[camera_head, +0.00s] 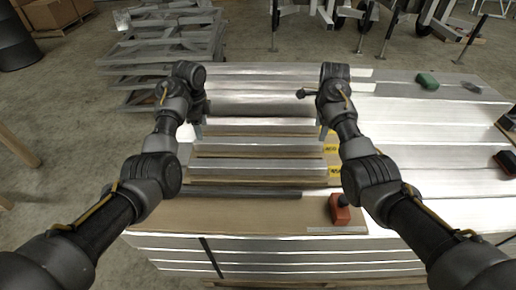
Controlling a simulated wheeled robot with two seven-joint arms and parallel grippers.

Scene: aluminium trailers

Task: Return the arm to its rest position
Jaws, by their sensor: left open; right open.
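Both of my arms reach forward over a stack of aluminium profiles. My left gripper (197,118) is at the end of the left arm, over the left end of the profiles, its fingers pointing down and partly hidden by the wrist. My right gripper (322,122) is at the end of the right arm, over the right part of the profiles, also mostly hidden by its wrist. I see nothing held in either gripper. A small white thing (185,133) shows next to my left gripper; I cannot tell what it is.
Long aluminium profiles (262,170) lie on the stack between my arms. An orange-red tool (340,209) lies near its front edge, close to my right forearm. A green tool (428,81) lies at the back right. Metal frames (165,50) stand at the back left.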

